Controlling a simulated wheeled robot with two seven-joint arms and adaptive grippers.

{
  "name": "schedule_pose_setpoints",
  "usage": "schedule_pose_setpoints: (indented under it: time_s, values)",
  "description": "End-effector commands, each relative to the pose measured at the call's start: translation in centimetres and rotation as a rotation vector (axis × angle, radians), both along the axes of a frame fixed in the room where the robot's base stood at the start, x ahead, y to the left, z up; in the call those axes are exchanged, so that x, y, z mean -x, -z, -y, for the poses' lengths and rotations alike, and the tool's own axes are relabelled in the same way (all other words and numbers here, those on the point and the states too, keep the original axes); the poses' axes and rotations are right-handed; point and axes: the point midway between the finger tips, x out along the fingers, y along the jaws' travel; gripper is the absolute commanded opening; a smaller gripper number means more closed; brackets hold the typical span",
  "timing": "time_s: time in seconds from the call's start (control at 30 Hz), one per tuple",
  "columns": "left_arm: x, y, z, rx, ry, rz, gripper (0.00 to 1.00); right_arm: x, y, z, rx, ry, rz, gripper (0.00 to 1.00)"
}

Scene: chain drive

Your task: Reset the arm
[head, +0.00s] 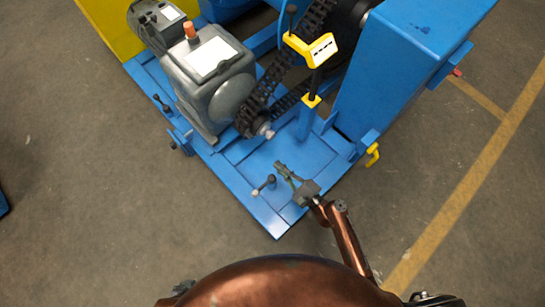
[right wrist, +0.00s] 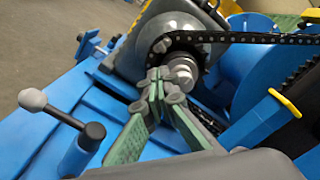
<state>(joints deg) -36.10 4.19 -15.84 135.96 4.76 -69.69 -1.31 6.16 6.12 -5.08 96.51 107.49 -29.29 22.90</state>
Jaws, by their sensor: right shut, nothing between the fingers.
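My right gripper (head: 281,169) is in the lower middle of the head view, above the front of the blue base plate (head: 238,182). Its green-padded fingers meet at the tips in the right wrist view (right wrist: 158,78), shut and empty. In that view the tips overlap the picture of the small sprocket's shaft end (right wrist: 182,72); I cannot tell the gap. A lever with a grey ball knob (head: 271,179) stands just left of the gripper, and it also shows large at the left in the right wrist view (right wrist: 32,99). My left gripper is not in view.
A grey motor gearbox (head: 205,75) drives a black chain (head: 262,90) up to a large wheel. A tall blue housing (head: 400,75) is at right. The floor (head: 110,220) around the base is clear.

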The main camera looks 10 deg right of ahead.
Motion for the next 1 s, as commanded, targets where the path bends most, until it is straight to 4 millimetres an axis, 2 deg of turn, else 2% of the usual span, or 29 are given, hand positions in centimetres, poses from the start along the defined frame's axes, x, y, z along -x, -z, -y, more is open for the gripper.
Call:
schedule_pose_setpoints:
  time_s: [0.37, 0.47, 0.57, 0.67, 0.7, 0.77, 0.9, 1.0]
  values:
    - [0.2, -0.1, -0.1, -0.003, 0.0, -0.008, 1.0, 0.5, 0.0, 0.4, 0.001, 0.0, 0.001, 0.0]
    - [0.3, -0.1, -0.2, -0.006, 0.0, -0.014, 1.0, 2.1, 0.6, 0.1, 0.062, -0.031, 0.015, 0.0]
    - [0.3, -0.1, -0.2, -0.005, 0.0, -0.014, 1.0, 5.9, 2.1, -0.6, 0.223, -0.114, 0.057, 0.0]
    - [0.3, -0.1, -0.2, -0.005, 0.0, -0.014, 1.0, 11.2, 4.1, -0.9, 0.446, -0.24, 0.111, 0.0]
    - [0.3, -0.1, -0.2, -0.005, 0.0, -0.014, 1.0, 13.4, 5.0, -0.8, 0.541, -0.295, 0.129, 0.0]
    - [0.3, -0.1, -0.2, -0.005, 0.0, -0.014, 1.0, 16.7, 6.2, -0.3, 0.681, -0.38, 0.152, 0.0]
    - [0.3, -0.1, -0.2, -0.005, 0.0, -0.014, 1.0, 23.9, 8.4, 2.3, 0.994, -0.581, 0.177, 0.0]
    - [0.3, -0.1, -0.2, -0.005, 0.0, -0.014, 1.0, 27.9, 9.2, 4.9, 1.173, -0.704, 0.172, 0.0]
